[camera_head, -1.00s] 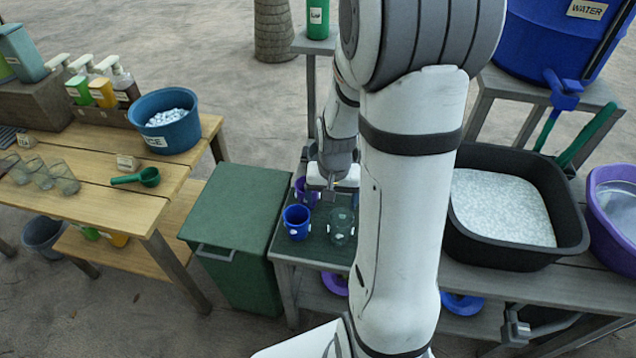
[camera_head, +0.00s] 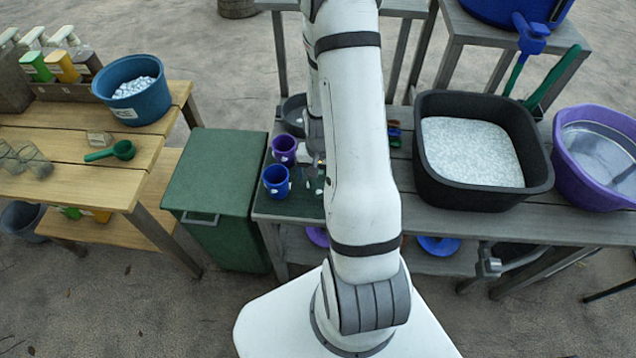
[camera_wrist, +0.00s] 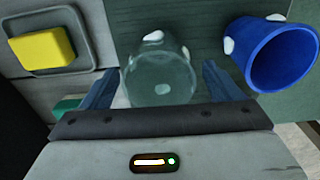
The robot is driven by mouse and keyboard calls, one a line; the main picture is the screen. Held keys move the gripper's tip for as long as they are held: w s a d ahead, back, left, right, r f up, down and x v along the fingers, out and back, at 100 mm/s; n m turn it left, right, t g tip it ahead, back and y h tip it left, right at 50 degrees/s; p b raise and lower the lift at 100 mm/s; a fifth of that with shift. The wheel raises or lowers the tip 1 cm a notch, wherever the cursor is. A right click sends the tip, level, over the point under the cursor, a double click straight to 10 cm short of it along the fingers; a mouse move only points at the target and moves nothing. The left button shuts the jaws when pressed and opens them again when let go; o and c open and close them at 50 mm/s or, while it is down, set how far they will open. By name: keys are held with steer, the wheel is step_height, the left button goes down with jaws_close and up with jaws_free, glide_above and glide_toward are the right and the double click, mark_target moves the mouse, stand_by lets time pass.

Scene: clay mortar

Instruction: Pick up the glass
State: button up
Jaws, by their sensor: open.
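The glass (camera_wrist: 161,76) is clear with pale spots. In the wrist view it stands on a dark green surface (camera_wrist: 200,20) between the two fingers of my gripper (camera_wrist: 162,90). The gripper is open, with a finger on either side of the glass; I cannot tell whether either finger touches it. In the head view my arm hides the glass and most of the gripper (camera_head: 314,172). A blue cup (camera_wrist: 282,54) with white spots is just right of the right finger; it also shows in the head view (camera_head: 276,181).
A purple cup (camera_head: 285,150) stands behind the blue cup. A yellow sponge (camera_wrist: 42,48) lies in a grey dish left of the glass. A black tub (camera_head: 480,195) of white material is to the right, and a green bin (camera_head: 215,172) to the left. More glasses (camera_head: 25,158) are on the wooden table.

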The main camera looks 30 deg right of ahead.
steer(key=shift+f, duration=0.85)
steer(key=shift+c, duration=0.5)
steer(key=c, duration=1.1)
